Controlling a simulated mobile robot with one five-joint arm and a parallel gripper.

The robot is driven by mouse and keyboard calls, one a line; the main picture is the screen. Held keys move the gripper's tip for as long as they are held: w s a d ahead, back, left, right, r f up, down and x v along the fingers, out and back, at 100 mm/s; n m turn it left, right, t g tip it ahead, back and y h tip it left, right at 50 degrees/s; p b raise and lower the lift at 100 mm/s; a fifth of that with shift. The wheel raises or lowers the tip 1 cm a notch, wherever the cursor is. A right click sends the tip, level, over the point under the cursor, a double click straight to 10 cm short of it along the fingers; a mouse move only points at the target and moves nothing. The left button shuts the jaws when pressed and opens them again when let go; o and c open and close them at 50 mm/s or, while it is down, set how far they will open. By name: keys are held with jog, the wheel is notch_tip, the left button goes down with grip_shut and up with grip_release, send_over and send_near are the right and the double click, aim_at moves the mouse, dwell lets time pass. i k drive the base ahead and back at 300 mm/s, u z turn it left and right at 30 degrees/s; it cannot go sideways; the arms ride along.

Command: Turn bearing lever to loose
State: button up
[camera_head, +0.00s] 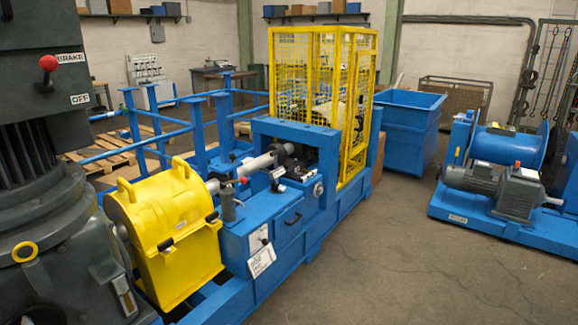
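The blue chain drive machine (262,225) stands in the middle, with a grey shaft (258,163) lying along its top. A short lever with a red ball (243,180) shows beside the shaft, near a dark upright post (228,208). I cannot tell whether this is the bearing lever, or which setting it has. A small white plate (261,260) on the blue front carries marks too small to read. My gripper is not in view.
A yellow cover (170,235) hides the shaft's near end. A dark grey unit at left (50,180) has a red-knobbed lever (47,63) and BRAKE and OFF labels. A yellow mesh cage (318,90) stands behind. A blue winch (508,145) is at right. Floor between is clear.

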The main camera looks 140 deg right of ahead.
aim_at(295, 160)
jog(key=z, duration=4.95)
jog(key=k, duration=0.9)
jog(key=z, duration=0.15)
jog(key=i, duration=1.1)
jog(key=z, duration=0.65)
